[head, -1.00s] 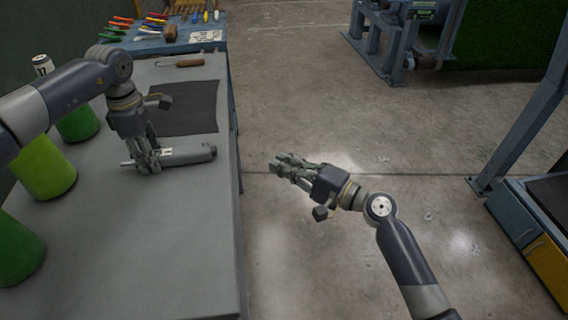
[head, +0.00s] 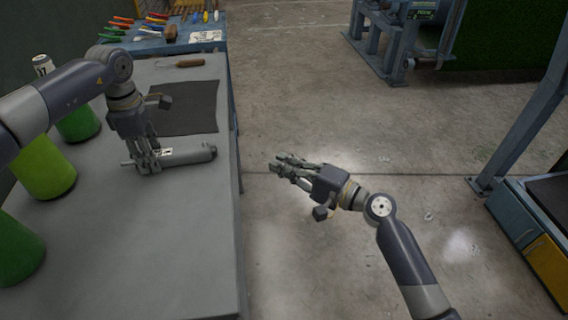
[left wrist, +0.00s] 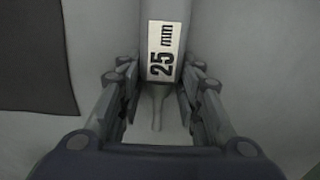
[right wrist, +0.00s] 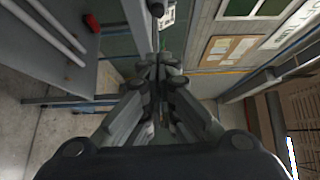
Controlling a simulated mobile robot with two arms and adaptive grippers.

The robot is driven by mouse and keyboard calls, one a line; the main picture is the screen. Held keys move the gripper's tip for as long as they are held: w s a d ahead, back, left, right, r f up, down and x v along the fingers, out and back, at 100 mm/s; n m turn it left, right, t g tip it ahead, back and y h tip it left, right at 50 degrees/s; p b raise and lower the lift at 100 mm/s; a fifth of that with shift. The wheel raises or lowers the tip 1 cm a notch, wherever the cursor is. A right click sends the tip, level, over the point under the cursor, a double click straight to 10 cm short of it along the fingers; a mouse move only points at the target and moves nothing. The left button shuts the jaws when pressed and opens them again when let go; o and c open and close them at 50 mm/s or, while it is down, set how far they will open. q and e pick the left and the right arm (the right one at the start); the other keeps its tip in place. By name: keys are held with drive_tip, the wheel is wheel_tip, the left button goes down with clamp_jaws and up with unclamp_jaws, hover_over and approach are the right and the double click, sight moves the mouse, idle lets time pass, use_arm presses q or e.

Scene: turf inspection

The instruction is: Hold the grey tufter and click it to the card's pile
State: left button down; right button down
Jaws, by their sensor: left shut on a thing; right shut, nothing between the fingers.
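The grey tufter (head: 190,156) lies on the grey table, its long body pointing right in the head view. My left gripper (head: 147,166) is shut on it near its left end. In the left wrist view the fingers (left wrist: 158,95) sit on both sides of the tufter, just below a white "25 mm" label (left wrist: 163,50). A narrow tip sticks out between the fingers. My right gripper (head: 280,163) is shut and empty, out over the floor to the right of the table. Its closed fingers also show in the right wrist view (right wrist: 158,75). I cannot make out a card with pile.
A dark mat (head: 185,107) lies behind the tufter. Several green cones or spools (head: 42,168) stand along the table's left side. A wooden-handled tool (head: 178,63) lies behind the mat. A blue bench (head: 150,42) with colourful tools is at the back. The table's front is clear.

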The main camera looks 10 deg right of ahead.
sight(215, 151)
drive_tip(key=w+a+n+g+h, duration=0.1)
drive_tip(key=w+n+g, duration=0.1)
drive_tip(key=w+n, duration=0.4)
drive_tip(key=shift+w+a+r+n+h, duration=0.3)
drive_tip(key=shift+w+r+h, duration=0.15)
drive_tip(key=shift+w, duration=0.6)
drive_tip(key=a, duration=0.8)
drive_tip(key=shift+a, duration=0.4)
idle(0.6)
drive_tip(key=shift+a, duration=0.4)
